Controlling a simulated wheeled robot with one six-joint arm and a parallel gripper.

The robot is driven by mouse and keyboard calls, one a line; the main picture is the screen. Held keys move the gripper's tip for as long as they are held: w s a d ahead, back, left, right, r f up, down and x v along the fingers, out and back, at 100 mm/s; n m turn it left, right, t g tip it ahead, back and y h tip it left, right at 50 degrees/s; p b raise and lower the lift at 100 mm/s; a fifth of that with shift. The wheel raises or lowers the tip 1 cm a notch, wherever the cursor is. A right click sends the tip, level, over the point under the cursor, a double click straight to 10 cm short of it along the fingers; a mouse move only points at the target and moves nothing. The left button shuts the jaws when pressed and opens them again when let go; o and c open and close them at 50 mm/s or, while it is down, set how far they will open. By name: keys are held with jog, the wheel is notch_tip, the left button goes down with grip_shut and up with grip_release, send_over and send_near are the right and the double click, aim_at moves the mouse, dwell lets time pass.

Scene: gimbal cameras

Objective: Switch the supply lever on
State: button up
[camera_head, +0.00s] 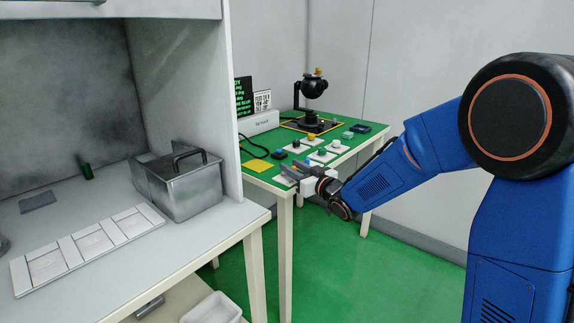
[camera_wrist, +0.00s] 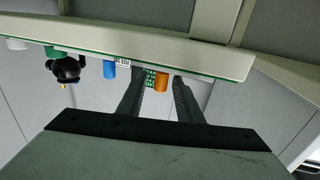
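My gripper (camera_head: 288,172) is at the front edge of the green-topped table (camera_head: 372,144) in the head view. In the wrist view, where the table appears upside down, its two dark fingers (camera_wrist: 158,82) are spread with a gap between them. An orange upright piece (camera_wrist: 161,81) shows in or beyond that gap, close to the right finger; I cannot tell whether they touch. A blue upright piece (camera_wrist: 109,69) stands to its left. I cannot tell for sure which piece is the supply lever, or its position; my gripper hides part of the table front in the head view.
A black gimbal camera (camera_head: 314,90) stands at the table's back, beside a white box (camera_head: 258,122) and a green-text screen (camera_head: 243,97). Several small coloured controls and a yellow square (camera_head: 257,165) lie on top. A metal bin (camera_head: 190,187) stands on the left bench.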

jog(key=shift+x, duration=1.7)
jog(key=shift+c, duration=0.6)
grip_shut()
jog(key=shift+n+g+y, duration=0.4)
jog(key=shift+y, duration=0.1)
jog(key=shift+a+n+g+y, duration=0.15)
jog(key=shift+n+g+y, duration=0.55)
jog(key=shift+g+y, duration=0.1)
